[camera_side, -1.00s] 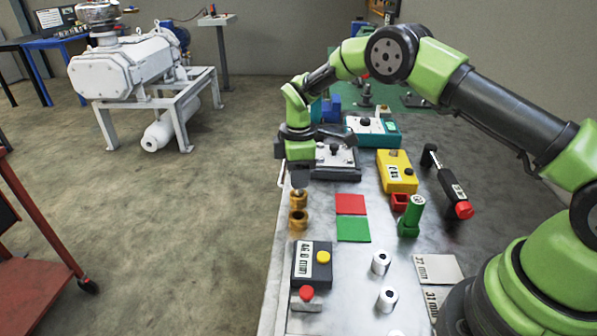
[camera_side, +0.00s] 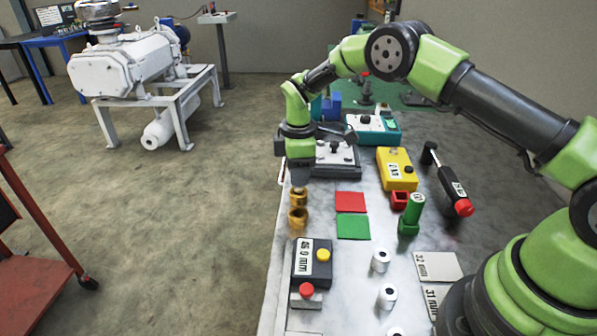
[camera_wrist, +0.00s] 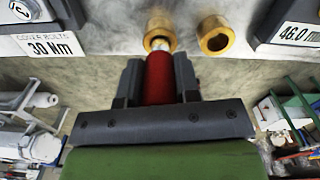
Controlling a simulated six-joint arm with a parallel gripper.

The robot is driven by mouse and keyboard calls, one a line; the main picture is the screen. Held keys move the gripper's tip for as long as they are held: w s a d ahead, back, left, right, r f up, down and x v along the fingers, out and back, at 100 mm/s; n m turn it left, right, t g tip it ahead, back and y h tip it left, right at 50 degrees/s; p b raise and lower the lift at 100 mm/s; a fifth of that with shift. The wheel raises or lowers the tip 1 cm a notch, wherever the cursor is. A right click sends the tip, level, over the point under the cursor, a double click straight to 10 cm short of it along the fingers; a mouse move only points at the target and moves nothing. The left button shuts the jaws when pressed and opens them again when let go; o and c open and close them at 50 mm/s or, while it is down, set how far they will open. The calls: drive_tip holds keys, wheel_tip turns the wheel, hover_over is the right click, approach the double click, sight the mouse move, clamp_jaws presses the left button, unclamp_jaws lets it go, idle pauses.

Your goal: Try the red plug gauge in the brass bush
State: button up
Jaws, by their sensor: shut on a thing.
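My gripper (camera_wrist: 160,85) is shut on the red plug gauge (camera_wrist: 159,75) by its red handle. The gauge's silver tip (camera_wrist: 160,44) overlaps the mouth of one brass bush (camera_wrist: 157,22) in the wrist view. I cannot tell whether the tip is inside the bore or just over it. A second brass bush (camera_wrist: 215,35) stands beside it with its bore open. In the side view my gripper (camera_side: 299,172) points down right above the farther brass bush (camera_side: 298,196); the nearer bush (camera_side: 298,218) is clear. The red gauge's handle is hidden there.
Red (camera_side: 350,201) and green (camera_side: 352,227) mats lie right of the bushes. A red holder (camera_side: 399,201) and a green gauge (camera_side: 413,210) stand farther right.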

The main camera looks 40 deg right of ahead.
drive_tip(key=shift+r, duration=2.85)
drive_tip(key=shift+f, duration=0.1)
drive_tip(key=shift+f, duration=2.6)
drive_tip(key=shift+f, duration=0.35)
drive_tip(key=shift+r, duration=0.15)
drive_tip(key=shift+r, duration=2.85)
drive_tip(key=shift+r, duration=0.1)
